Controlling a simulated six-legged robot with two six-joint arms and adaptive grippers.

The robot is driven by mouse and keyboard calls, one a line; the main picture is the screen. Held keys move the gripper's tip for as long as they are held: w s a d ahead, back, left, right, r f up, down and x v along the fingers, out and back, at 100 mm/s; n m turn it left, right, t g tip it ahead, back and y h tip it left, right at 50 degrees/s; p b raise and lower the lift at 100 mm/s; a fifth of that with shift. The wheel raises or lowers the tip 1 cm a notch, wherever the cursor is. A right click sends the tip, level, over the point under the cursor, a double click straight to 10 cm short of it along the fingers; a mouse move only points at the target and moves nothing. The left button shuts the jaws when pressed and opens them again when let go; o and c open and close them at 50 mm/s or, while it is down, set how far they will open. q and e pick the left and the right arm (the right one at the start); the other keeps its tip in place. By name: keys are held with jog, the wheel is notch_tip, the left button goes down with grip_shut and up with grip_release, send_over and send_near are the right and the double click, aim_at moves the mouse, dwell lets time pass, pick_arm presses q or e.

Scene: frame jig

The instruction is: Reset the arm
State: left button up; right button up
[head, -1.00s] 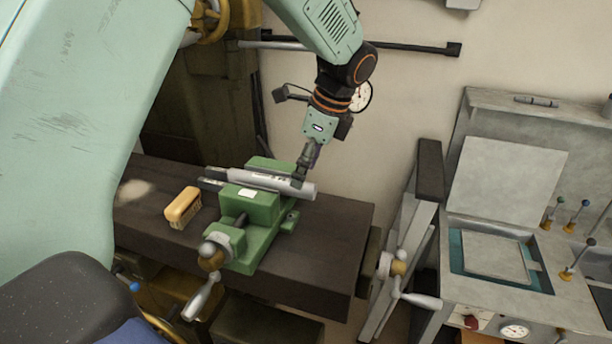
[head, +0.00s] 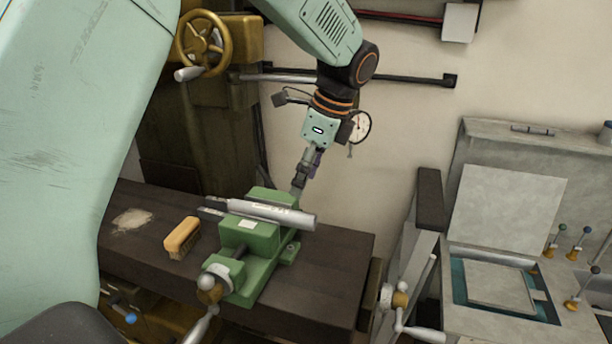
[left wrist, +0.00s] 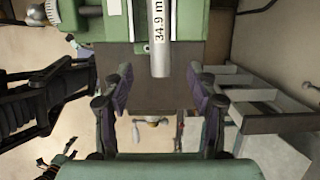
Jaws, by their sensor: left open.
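My left gripper (head: 299,182) hangs from the arm in the upper middle of the head view. It is open and empty, above and behind the right end of a silver tube (head: 272,211), apart from it. The tube lies across the green vise (head: 262,242) on the dark bench. In the left wrist view, the two fingers (left wrist: 160,92) stand wide apart with nothing between them. The tube (left wrist: 160,40) shows beyond them, with "34.9 m" on its side. My right gripper is not seen.
A yellow-topped brush (head: 182,234) lies on the bench (head: 330,262) left of the vise. A round gauge (head: 357,126) shows beside my left wrist, in front of the wall. A grey machine with levers (head: 520,215) stands at the right. Free air surrounds the gripper.

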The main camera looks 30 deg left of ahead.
aim_at(306, 215)
pick_arm(q)
jog(key=shift+f, duration=0.1)
notch_tip(306, 215, down, 9)
jog(key=shift+r, duration=0.1)
dwell(0.6)
